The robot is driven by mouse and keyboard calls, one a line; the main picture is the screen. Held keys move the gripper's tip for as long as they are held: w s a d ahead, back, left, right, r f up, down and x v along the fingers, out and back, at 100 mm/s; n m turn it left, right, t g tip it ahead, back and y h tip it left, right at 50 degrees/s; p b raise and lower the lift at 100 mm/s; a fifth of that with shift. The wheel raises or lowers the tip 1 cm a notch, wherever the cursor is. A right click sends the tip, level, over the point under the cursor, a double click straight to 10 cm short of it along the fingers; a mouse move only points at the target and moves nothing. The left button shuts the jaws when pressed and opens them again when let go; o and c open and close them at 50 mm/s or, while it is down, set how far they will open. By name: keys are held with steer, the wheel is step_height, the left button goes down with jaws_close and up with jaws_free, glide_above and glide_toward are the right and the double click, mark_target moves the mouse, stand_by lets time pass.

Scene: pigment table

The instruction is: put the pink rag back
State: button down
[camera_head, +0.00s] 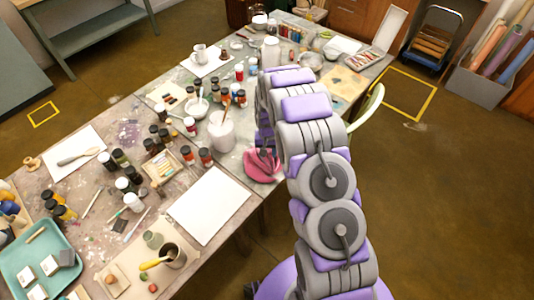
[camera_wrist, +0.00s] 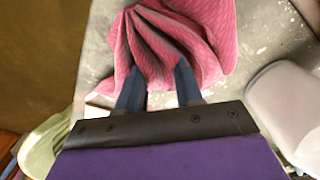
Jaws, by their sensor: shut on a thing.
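The pink rag (camera_head: 262,166) is at the front edge of the table, in the middle of the head view, below the end of my arm. In the wrist view the pink rag (camera_wrist: 170,40) is bunched into folds between the two dark fingers of my gripper (camera_wrist: 158,80). My gripper is shut on it. The rag spreads out beyond the fingertips over the grey tabletop (camera_wrist: 262,50). In the head view my arm hides part of the gripper. I cannot tell whether the rag still touches the table.
A white tub (camera_head: 221,130) with a tool in it stands left of the rag and shows in the wrist view (camera_wrist: 285,105). A blank white sheet (camera_head: 208,205) lies nearer. Several paint bottles crowd the table. A green chair (camera_head: 370,108) stands right of the table.

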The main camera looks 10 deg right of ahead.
steer(key=shift+f, duration=0.3)
steer(key=shift+a, duration=0.9)
steer(key=c, duration=1.1)
jaws_free()
steer(key=shift+a, duration=0.2)
steer(key=o, duration=0.3)
steer(key=shift+d, duration=0.25)
steer(key=shift+o, duration=0.3)
steer(key=shift+d, duration=0.65)
steer(key=shift+a+r, duration=0.45)
steer(key=shift+a, duration=0.05)
steer(key=s+r+p, duration=0.1)
steer(key=s+r, duration=0.3)
steer(key=r, duration=0.7)
steer(key=s+r+p, duration=0.1)
steer(key=s+r, duration=0.3)
steer(key=r, duration=0.7)
steer(key=s+r+n, duration=0.1)
steer(key=s+r, duration=0.3)
steer(key=s, duration=0.7)
steer(key=s+r+n+g, duration=0.1)
steer(key=s+r, duration=0.3)
steer(key=s, duration=0.8)
steer(key=s+r, duration=0.4)
steer(key=s, duration=0.7)
steer(key=shift+s+a+r+n+g, duration=0.25)
steer(key=shift+s+a+n+g, duration=0.1)
steer(key=shift+a+n+g, duration=0.05)
